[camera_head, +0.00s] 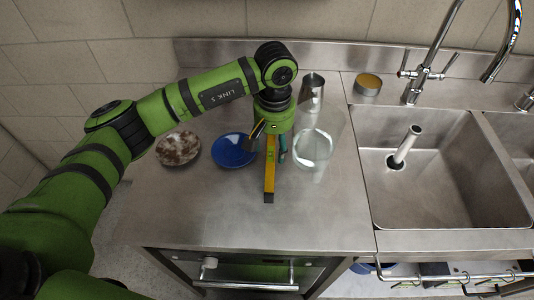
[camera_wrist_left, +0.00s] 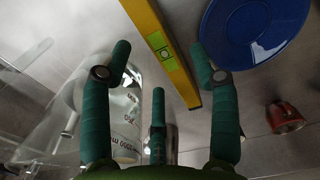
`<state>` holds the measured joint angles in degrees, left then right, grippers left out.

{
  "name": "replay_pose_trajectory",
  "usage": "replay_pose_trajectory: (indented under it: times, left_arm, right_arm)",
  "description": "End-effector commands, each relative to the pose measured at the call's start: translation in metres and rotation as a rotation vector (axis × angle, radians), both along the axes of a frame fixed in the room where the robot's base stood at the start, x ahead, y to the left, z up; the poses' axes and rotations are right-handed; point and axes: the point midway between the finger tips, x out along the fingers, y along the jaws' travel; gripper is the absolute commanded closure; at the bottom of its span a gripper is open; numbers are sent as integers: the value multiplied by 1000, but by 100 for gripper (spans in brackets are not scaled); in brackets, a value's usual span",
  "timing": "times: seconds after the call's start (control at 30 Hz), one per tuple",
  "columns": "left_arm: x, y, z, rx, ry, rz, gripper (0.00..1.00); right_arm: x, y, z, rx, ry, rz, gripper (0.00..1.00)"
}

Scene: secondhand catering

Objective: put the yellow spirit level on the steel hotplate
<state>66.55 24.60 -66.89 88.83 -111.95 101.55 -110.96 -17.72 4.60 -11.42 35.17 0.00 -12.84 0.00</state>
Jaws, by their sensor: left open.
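The yellow spirit level (camera_head: 269,178) lies on the bare steel top (camera_head: 222,208), its near end pointing to the front edge. Its far part is hidden under my left gripper (camera_head: 269,142). In the left wrist view the level (camera_wrist_left: 157,38), with a bright green vial, runs between the spread teal fingers of my left gripper (camera_wrist_left: 160,52). The gripper is open and nothing is held; I cannot tell whether a finger touches the level. The steel top has a handled, knobbed front below it; I cannot tell whether it is the hotplate. My right gripper is not in view.
A blue plate (camera_head: 231,151) lies close left of the level, a marbled plate (camera_head: 178,148) further left. A clear glass vessel (camera_head: 313,149) stands close right, a steel cup (camera_head: 313,86) behind. A sink (camera_head: 432,205) is at right. The front steel is clear.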

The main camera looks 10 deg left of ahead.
Motion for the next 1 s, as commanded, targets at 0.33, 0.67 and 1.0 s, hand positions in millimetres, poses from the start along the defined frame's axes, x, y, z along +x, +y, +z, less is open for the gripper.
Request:
replay_pose_trajectory:
  times: [0.33, 0.67, 1.0]
  left_arm:
    - [-3, 0, -41, 0, 2, 0, 39]
    - [-2, -1, -43, -1, 0, 0, 83]
    - [-2, 0, -42, -1, -1, 0, 100]
  right_arm:
    - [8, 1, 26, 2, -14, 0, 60]
    - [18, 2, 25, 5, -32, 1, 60]
    - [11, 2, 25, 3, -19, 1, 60]
